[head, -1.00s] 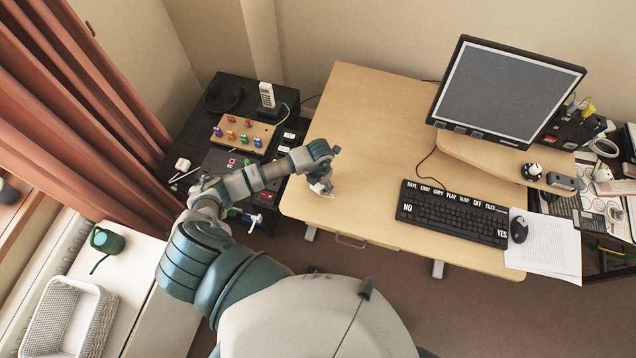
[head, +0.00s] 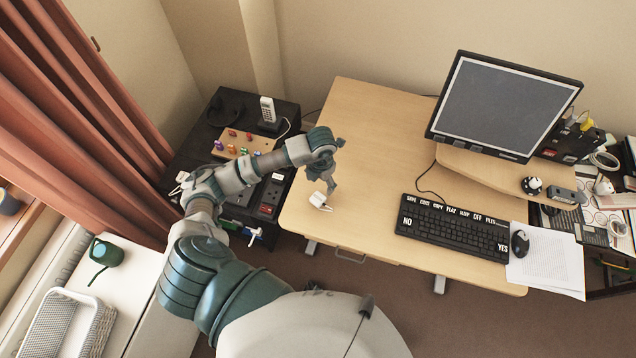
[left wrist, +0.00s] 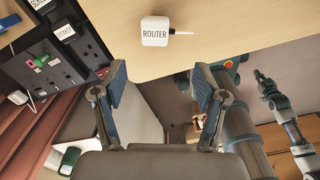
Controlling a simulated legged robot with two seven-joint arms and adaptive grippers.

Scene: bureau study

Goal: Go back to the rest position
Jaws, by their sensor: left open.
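My left gripper (head: 328,181) is in the head view above the front left part of the wooden desk (head: 365,140). A small white block with a short cable (head: 319,200) lies on the desk near its front left edge, just below the gripper. In the left wrist view this block (left wrist: 155,31) reads "ROUTER" and lies beyond the fingertips, apart from them. The left gripper (left wrist: 158,80) is open there, with nothing between its fingers. Another of my arms (left wrist: 275,98) shows small at the right of the left wrist view; its jaws are too small to read.
A monitor (head: 505,105), keyboard (head: 453,222), mouse (head: 519,243) and papers stand on the desk's right side. A black side table (head: 190,150) with a phone (head: 268,112) and sockets is at the left. A white basket (head: 68,325) sits lower left. The desk's middle is clear.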

